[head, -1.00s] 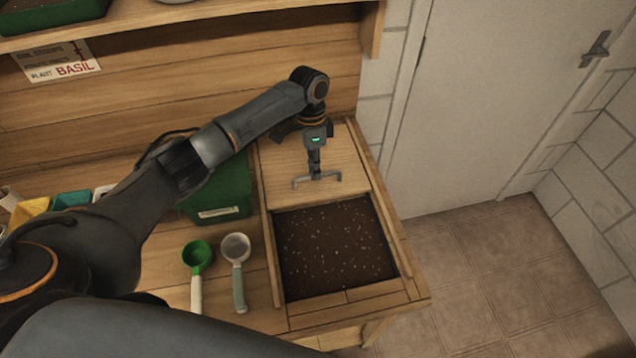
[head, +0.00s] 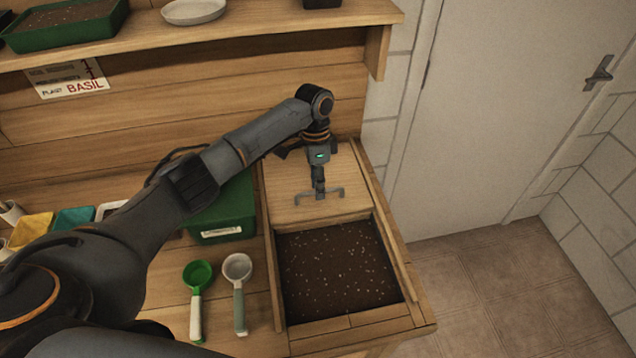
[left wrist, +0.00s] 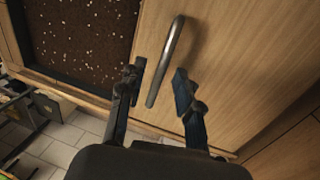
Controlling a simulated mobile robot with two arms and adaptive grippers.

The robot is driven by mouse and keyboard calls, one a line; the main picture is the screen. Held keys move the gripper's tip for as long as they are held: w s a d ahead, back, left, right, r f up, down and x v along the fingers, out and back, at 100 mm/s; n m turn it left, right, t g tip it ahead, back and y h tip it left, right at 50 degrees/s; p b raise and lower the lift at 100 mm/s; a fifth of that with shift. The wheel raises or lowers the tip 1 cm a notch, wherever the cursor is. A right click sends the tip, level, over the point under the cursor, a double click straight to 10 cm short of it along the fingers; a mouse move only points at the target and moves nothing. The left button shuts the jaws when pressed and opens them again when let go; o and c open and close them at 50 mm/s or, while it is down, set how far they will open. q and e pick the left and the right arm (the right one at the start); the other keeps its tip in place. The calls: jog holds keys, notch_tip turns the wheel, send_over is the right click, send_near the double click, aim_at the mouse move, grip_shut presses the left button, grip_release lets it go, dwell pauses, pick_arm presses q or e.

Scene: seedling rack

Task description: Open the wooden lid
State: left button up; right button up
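The wooden lid (head: 290,197) lies at the back of a wooden bin, leaving the dark speckled soil (head: 340,268) in front of it uncovered. The lid has a metal bar handle (head: 340,193) near its front edge. My left gripper (head: 319,188) is over the handle, pointing down. In the left wrist view, the two fingers of the left gripper (left wrist: 158,85) are apart, with the handle (left wrist: 168,55) showing between them. The lid (left wrist: 235,60) and soil also show there. In the head view my fingertips are small and hard to make out. My right gripper is not in view.
A green box (head: 222,215) stands left of the bin, partly behind my arm. A green scoop (head: 197,275) and a grey scoop (head: 238,268) lie on the bench. A shelf (head: 250,38) overhangs the back. The floor at right is clear.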

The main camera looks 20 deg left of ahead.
pick_arm(q)
notch_tip(320, 180, up, 7)
jog(key=w, duration=0.1)
jog(key=shift+a+r, duration=0.2)
jog(key=shift+a, duration=0.2)
jog(key=shift+w+f, duration=0.1)
